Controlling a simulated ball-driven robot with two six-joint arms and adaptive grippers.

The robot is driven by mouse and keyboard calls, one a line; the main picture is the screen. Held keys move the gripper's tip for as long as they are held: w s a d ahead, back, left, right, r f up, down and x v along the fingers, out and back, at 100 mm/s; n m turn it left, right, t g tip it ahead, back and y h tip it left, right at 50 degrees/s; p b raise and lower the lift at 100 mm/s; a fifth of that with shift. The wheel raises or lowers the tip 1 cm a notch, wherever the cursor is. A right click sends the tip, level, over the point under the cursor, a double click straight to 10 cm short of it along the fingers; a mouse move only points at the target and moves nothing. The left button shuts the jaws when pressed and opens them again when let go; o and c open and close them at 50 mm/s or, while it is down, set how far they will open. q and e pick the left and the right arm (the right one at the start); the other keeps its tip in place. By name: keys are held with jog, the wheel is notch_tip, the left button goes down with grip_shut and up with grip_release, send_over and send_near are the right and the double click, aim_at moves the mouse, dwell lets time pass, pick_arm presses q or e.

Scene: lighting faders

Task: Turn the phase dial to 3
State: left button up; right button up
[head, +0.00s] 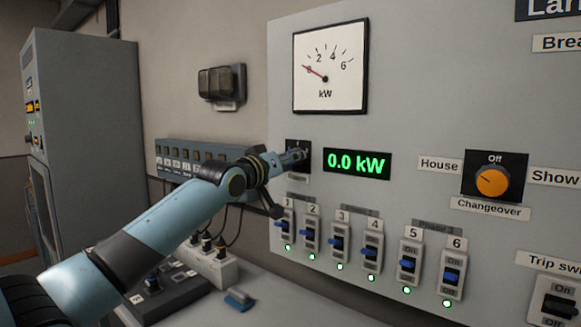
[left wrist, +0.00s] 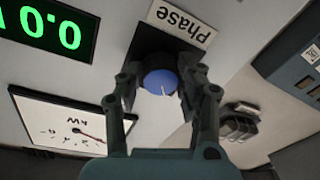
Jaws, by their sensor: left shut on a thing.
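The phase dial is a blue round knob (left wrist: 160,80) with a short white pointer mark, seen in the left wrist view on a dark plate (left wrist: 148,42) beside an upside-down "Phase" label (left wrist: 180,20). My left gripper (head: 301,155) is at the dial, with one finger on each side of the knob, shut on it. In the wrist view the pointer mark faces the lower edge of the picture. No position numbers are readable around the dial. In the head view the gripper hides the knob. My right gripper is in neither view.
A green display (head: 357,163) reads 0.0 kW, right of the dial. A kW meter (head: 330,67) is above. Several blue-levered switches (head: 311,236) sit below the gripper. An orange changeover knob (head: 491,181) is further right. A wall box (head: 222,85) is at left.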

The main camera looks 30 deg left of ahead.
pick_arm(q)
jog(key=m+h+b, duration=0.1)
jog(key=m+b, duration=0.4)
jog(key=m, duration=0.2)
jog(key=m+h+b, duration=0.1)
jog(key=m+b, duration=0.4)
jog(key=m, duration=0.2)
jog(key=m+b, duration=0.5)
jog(key=m, duration=0.2)
jog(key=shift+a+h, duration=0.4)
jog(key=shift+m, duration=0.3)
jog(key=o, duration=1.1)
jog(key=shift+o, duration=0.2)
